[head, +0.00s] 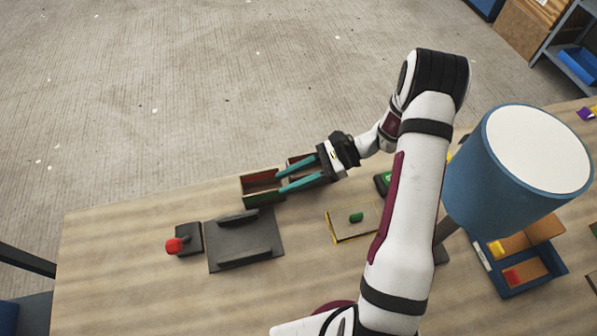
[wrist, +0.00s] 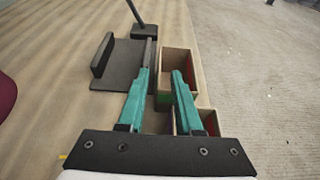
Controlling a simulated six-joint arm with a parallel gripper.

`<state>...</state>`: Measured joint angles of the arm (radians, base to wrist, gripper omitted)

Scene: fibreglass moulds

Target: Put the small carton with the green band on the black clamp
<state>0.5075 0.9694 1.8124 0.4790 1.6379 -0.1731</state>
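An open-topped small carton (head: 262,198) with a green band low on its side and some red inside stands near the table's far edge. It also shows in the wrist view (wrist: 188,59), beyond and partly behind my fingers. My gripper (head: 281,182) is open, its two teal fingers apart and reaching toward this carton. In the wrist view my fingers (wrist: 161,74) overlap the carton's near part; I cannot tell whether they touch it. The black clamp (head: 240,240), a dark flat base with two raised jaws, stands empty in front of the carton; it shows left of my fingers (wrist: 122,66).
A second open carton (wrist: 209,121) with red inside sits under my gripper. A red-knobbed black block (head: 188,238) stands left of the clamp. A yellow-edged board (head: 340,226) bears a green piece. A blue lamp (head: 500,180) and blue tray (head: 515,290) stand right.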

